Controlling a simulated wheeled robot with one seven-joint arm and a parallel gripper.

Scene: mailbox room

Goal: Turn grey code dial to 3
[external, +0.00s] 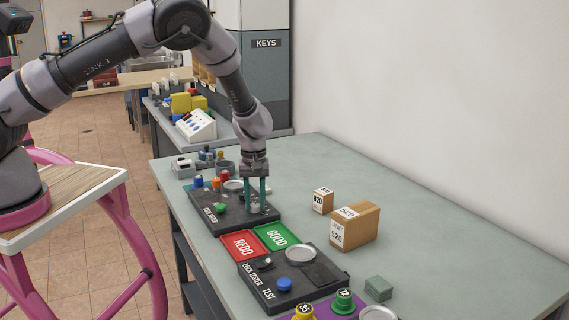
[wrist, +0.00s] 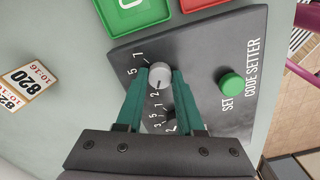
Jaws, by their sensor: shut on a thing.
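The grey code dial (wrist: 160,73) is a round knob on the dark code setter panel (wrist: 215,50), also seen in the external view (external: 256,208). My gripper (wrist: 161,80) points down, its teal fingers shut on the dial's two sides. In the external view my gripper (external: 256,204) stands over the panel's right part. Digits 5, 7 and 2 show around the dial; the fingers partly hide the scale. A small mark shows on the dial's lower edge, but its exact setting is unclear. A darker dial (wrist: 170,116) with its own digits sits between my fingers, closer to the palm.
A green SET button (wrist: 231,84) is on the panel. Red REDO (external: 243,245) and green GOOD (external: 277,237) trays lie beside it. The lock tester (external: 300,280) with a blue button is nearer the camera. Boxes (external: 354,227) stand to the right; the table beyond is clear.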

